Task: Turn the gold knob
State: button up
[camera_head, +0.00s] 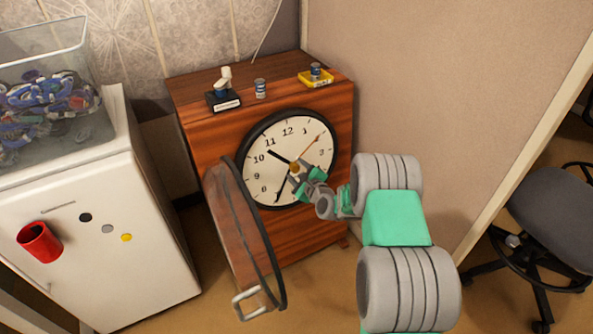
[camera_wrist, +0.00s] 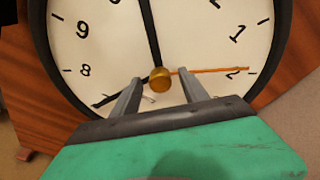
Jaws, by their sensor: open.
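The gold knob (camera_wrist: 160,79) sits at the centre of a white clock face (camera_wrist: 100,40), where the hands meet. In the head view the knob (camera_head: 295,168) is partly visible just beside my gripper (camera_head: 298,181). In the wrist view my gripper (camera_wrist: 158,90) is open, with one finger on each side below the knob. The knob shows just beyond the gap between the fingertips; I cannot tell whether they touch it. The clock is set in the front of a wooden cabinet (camera_head: 220,119).
A hinged round glass cover (camera_head: 243,240) stands swung open at the clock's left. Small cans and a yellow tray (camera_head: 318,79) sit on the cabinet top. A white fridge (camera_head: 100,230) with a red cup (camera_head: 40,242) stands left, an office chair (camera_head: 550,210) right.

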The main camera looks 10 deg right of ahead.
jog(key=v, duration=0.7)
jog(key=shift+s+p, duration=0.2)
jog(key=shift+p, duration=0.15)
jog(key=s+a+r+n+g+p, duration=0.3)
jog(key=s+r+n+p, duration=0.1)
jog(key=r+n, duration=0.4)
jog(key=s+a+r+n+g+p, duration=0.25)
jog(key=r+n+p, duration=0.25)
jog(key=r, duration=0.5)
jog(key=s+d+r+n+g+h+p, duration=0.1)
jog(key=s+r+n+g+p, duration=0.1)
jog(key=s, duration=0.6)
jog(key=s+d+r+n+g+h+p, duration=0.1)
jog(key=s+r+n+g+p, duration=0.1)
jog(key=s+r+n, duration=0.3)
jog(key=s+d+r+n+g+h+p, duration=0.1)
jog(key=s+r, duration=0.5)
jog(key=s, duration=0.6)
jog(key=d+n+g+p, duration=0.1)
jog(key=n+p, duration=0.1)
jog(key=n, duration=0.1)
jog(key=shift+s+h, duration=0.3)
jog(key=shift+a, duration=0.1)
jog(key=shift+c, duration=0.5)
